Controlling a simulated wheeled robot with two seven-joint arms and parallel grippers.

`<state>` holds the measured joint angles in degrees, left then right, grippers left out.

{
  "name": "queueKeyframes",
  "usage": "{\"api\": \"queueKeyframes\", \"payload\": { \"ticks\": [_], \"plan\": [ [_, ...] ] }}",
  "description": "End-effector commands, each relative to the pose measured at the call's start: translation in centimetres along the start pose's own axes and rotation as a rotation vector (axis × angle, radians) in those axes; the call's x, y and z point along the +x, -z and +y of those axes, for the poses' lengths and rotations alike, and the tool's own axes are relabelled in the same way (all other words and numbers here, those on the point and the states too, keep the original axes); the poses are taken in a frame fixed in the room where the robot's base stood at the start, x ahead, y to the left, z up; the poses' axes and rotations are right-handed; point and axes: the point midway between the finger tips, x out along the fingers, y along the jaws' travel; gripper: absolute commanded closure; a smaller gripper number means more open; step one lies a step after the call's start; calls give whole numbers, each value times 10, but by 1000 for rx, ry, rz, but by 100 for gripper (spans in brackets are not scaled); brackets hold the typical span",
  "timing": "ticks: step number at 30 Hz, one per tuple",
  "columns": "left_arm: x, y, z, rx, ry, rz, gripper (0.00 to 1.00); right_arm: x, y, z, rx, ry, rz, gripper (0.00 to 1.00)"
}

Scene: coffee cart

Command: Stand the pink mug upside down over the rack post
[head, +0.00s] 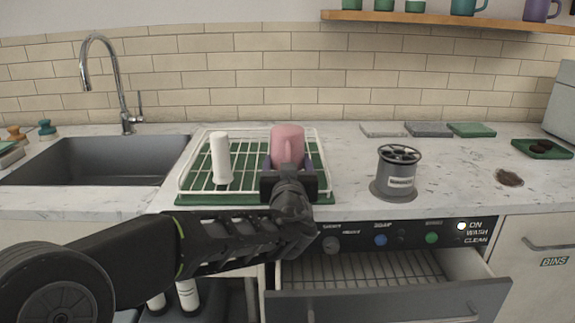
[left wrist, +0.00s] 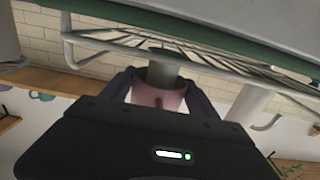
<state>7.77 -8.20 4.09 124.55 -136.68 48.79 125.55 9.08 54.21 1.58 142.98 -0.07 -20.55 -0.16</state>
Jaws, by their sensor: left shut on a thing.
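The pink mug (head: 287,143) is upside down at the right part of the wire rack, its handle toward me. My left gripper (head: 288,178) is shut on it. In the left wrist view, which looks inverted, the mug (left wrist: 158,101) is between the two fingers with its mouth facing the rack. A grey-looking post (left wrist: 164,70) runs into the mouth, with a length of it showing between rim and rack. In the head view the mug and gripper hide this post. Another white post (head: 220,160) stands bare to the left. My right gripper is out of view.
The white wire rack (head: 186,180) stands on a green mat (head: 230,198) beside the sink (head: 95,160). A grey round holder (head: 397,173) stands to the right. An open drawer (head: 385,300) juts out below the counter. The counter between rack and holder is clear.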

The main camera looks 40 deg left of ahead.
Motion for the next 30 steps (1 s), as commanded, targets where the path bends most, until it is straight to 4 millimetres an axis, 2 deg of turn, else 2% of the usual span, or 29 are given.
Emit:
{"api": "queueKeyframes", "payload": {
  "ticks": [4, 5, 9, 14, 23, 26, 30],
  "plan": [
    [0, 0, 0, -1, 0, 3, 88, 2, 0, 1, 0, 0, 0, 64],
    [0, 1, 0, -1, 0, 2, 29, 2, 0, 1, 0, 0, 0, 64],
    [0, 0, 0, -1, 0, 2, 17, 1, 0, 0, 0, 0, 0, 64],
    [0, 0, 0, -1, 0, 1, 6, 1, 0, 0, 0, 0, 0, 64],
    [-2, -1, 0, -1, 0, -1, 6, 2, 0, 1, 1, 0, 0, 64],
    [-10, -1, 0, -2, -1, 0, 6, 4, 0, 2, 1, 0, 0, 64],
    [-30, -1, 0, -2, -2, 2, 6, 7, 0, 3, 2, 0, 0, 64]
  ]
}}
